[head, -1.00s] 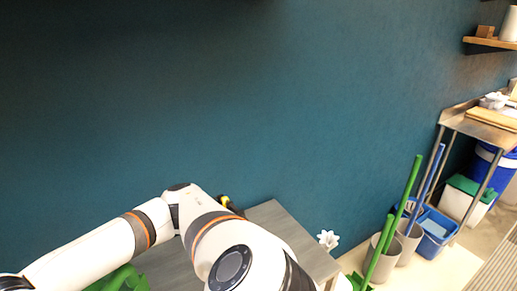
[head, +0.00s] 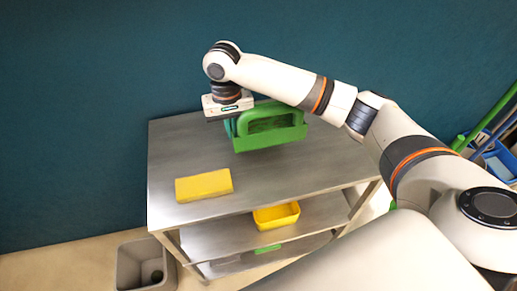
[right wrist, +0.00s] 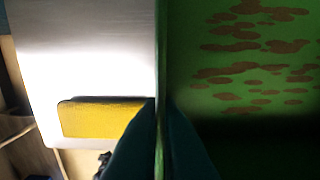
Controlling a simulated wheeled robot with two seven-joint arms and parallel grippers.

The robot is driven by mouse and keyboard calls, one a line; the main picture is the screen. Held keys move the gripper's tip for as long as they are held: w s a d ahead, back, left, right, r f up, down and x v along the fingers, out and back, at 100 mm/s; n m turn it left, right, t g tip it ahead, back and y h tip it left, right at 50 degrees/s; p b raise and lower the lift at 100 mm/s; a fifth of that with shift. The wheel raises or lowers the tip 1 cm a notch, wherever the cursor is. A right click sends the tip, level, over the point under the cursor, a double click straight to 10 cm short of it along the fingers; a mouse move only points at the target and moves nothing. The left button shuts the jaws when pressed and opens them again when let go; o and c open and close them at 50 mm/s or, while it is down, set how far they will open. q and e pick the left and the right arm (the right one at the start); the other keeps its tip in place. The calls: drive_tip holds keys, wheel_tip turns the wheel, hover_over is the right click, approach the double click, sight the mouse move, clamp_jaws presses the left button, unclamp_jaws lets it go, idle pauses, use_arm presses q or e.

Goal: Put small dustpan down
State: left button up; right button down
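The small dustpan is green (head: 270,138) and is held over the right half of the metal table top (head: 180,150). My right gripper (head: 229,114) is at its left end. In the right wrist view, the fingers (right wrist: 160,110) are closed around the upright edge of the dustpan (right wrist: 220,85). Brown spots, perhaps beans or stains, show on its green inner surface. I cannot tell whether its underside touches the table. My left gripper is out of view.
A yellow block like a sponge (head: 204,186) lies at the table's front left. A yellow tray (head: 276,216) is on the shelf below. A grey bin (head: 144,265) stands on the floor at left. Blue bucket and green handles are at far right. The table's back left is clear.

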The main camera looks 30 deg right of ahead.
wheel_tip(320, 180, down, 10)
drive_tip(key=shift+r+p, duration=0.25)
drive_tip(key=shift+p, duration=0.1)
drive_tip(key=c, duration=1.6)
unclamp_jaws()
drive_tip(key=shift+f, duration=0.1)
